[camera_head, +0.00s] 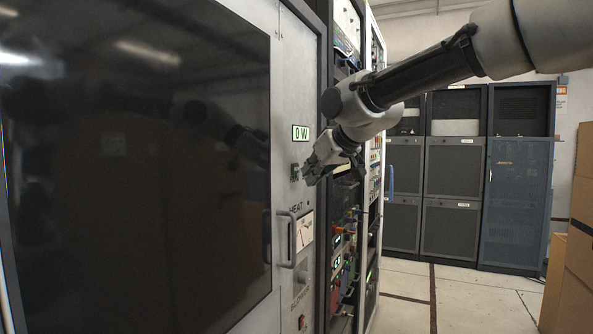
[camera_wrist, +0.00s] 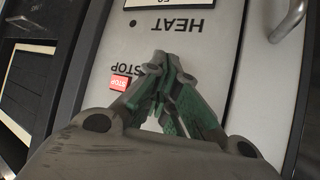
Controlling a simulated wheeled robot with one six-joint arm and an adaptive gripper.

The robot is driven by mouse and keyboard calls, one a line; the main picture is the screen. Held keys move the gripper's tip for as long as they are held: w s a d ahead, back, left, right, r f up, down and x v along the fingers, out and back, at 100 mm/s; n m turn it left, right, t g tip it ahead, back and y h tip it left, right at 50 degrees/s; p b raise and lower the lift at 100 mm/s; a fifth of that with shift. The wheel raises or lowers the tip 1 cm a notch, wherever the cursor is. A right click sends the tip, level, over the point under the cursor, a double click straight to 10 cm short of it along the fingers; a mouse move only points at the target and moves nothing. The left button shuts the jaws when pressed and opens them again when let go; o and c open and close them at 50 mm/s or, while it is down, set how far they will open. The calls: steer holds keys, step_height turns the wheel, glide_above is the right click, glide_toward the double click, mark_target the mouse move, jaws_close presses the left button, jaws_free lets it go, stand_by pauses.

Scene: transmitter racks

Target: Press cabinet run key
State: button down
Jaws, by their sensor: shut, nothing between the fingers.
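The cabinet (camera_head: 286,100) has a light panel strip beside its dark glass door. A small green key (camera_head: 294,172), likely the run key, sits below the "0 W" display (camera_head: 301,133) and above the HEAT lettering. My gripper (camera_head: 312,176) is shut and empty, just right of the green key in the head view. In the wrist view the shut fingertips (camera_wrist: 157,62) are over the panel, near the upside-down HEAT and STOP lettering. A red STOP key (camera_wrist: 119,83) shows left of the fingers. The green key cannot be made out there; the fingers may hide it. Contact with the panel cannot be told.
A door handle (camera_head: 286,240) and a meter (camera_head: 304,231) are below the gripper in the head view. Equipment racks (camera_head: 345,215) stand close to the right. Cardboard boxes (camera_head: 574,270) stand at the far right. The floor (camera_head: 455,295) between is clear.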

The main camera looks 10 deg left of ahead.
steer(key=shift+a, duration=0.1)
stand_by(0.7)
steer(key=shift+w+a, duration=0.15)
steer(key=shift+a, duration=0.15)
steer(key=shift+w+a, duration=0.15)
steer(key=shift+a, duration=0.2)
stand_by(0.7)
steer(key=shift+d, duration=0.15)
steer(key=shift+s+d, duration=0.3)
steer(key=shift+d, duration=0.3)
steer(key=shift+s+d, duration=0.3)
steer(key=shift+d, duration=0.5)
steer(key=shift+s+d, duration=0.25)
steer(key=shift+d, duration=0.5)
steer(key=shift+s+d, duration=0.3)
steer(key=shift+d, duration=0.5)
